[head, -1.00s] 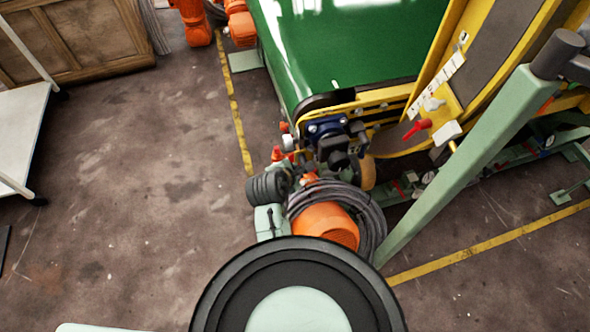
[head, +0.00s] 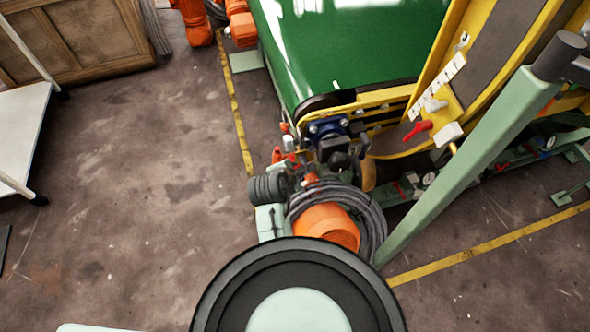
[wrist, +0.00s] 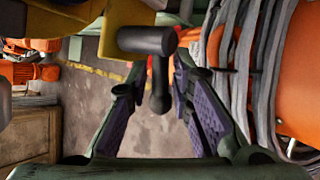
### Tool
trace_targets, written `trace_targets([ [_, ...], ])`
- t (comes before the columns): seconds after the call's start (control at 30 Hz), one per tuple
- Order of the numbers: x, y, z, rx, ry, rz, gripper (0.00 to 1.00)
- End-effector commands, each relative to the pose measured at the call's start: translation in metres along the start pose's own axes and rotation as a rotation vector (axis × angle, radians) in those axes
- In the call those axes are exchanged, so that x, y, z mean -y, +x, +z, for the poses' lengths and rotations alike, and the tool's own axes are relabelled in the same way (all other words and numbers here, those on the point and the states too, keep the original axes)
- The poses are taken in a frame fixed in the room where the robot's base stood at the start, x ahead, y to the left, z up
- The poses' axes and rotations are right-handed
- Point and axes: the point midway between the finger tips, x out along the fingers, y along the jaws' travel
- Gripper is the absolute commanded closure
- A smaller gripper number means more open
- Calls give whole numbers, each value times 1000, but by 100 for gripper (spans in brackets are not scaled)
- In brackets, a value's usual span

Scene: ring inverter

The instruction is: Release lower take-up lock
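In the wrist view, a black T-shaped handle (wrist: 150,42) sticks out from a yellow part. Its stem, with a rounded end, hangs between the fingers of my gripper (wrist: 160,72). The two fingers with purple pads are apart, with a gap showing on both sides of the stem. I cannot tell for sure that this handle is the lower take-up lock. In the head view, dark handles and a blue part (head: 325,129) crowd the machine's lower corner. I cannot make out my gripper there.
An orange motor (head: 327,224) wrapped in grey cable (head: 372,215) stands close by, also on the right in the wrist view. A red lever (head: 418,131) sits on the yellow frame (head: 440,80). A slanted green post (head: 470,165) stands at right.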

Motion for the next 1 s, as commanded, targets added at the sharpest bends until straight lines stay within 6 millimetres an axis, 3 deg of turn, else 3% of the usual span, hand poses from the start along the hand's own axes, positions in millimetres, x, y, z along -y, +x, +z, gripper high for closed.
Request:
trace_targets([
  [0.17,-1,-22,-1,-1,-1,3,79],
  [0.4,-1,-74,0,-1,-1,5,79],
  [0.6,-1,-106,-1,0,-1,3,79],
  [1.0,-1,-118,0,1,1,-1,79],
])
